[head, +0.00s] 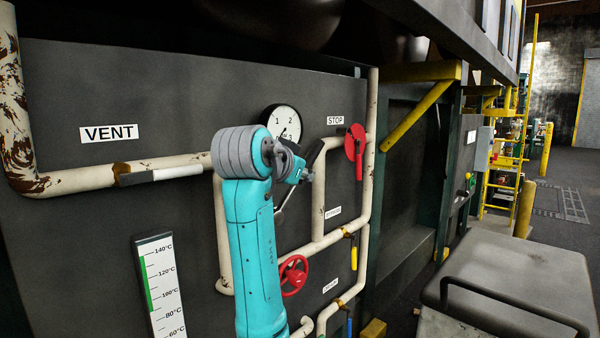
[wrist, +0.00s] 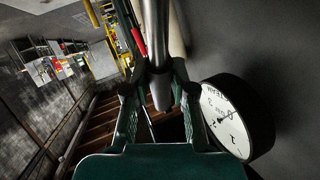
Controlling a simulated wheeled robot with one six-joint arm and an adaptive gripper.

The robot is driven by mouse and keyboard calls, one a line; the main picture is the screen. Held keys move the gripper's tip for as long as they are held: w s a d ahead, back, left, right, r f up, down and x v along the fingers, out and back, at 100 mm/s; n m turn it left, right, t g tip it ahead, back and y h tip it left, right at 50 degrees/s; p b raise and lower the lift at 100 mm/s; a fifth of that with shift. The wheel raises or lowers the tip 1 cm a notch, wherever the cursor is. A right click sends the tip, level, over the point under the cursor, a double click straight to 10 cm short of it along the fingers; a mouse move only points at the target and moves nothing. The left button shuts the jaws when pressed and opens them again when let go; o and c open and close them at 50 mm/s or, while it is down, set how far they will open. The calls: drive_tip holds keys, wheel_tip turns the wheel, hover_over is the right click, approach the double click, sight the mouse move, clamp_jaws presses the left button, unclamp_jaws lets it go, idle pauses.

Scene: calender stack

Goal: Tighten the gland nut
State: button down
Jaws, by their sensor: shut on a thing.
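My gripper (head: 312,155) is beside the gauge on the dark panel, partly hidden behind my own arm in the head view. In the wrist view my gripper (wrist: 160,82) has its two dark fingers on either side of a grey metal bar (wrist: 156,35), and it is shut on it. The bar runs from the top of the picture down between the fingers. In the head view a thin grey bar (head: 281,208) hangs below the gripper, and I cannot tell if it is the same one. I cannot make out the gland nut in either view.
Cream pipes (head: 372,120) run close around the gripper. A round gauge (head: 282,122), a red disc (head: 355,143) under the STOP label and a red handwheel (head: 294,276) are near. A grey cart (head: 510,275) stands at right. Open floor shows beyond it.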

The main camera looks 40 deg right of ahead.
drive_tip(key=shift+d, duration=0.1)
drive_tip(key=shift+d+f+y, duration=0.25)
drive_tip(key=shift+f+y, duration=0.05)
drive_tip(key=shift+y, duration=0.1)
drive_tip(key=shift+d+f+y, duration=0.3)
drive_tip(key=shift+f+y, duration=0.1)
drive_tip(key=shift+y, duration=0.1)
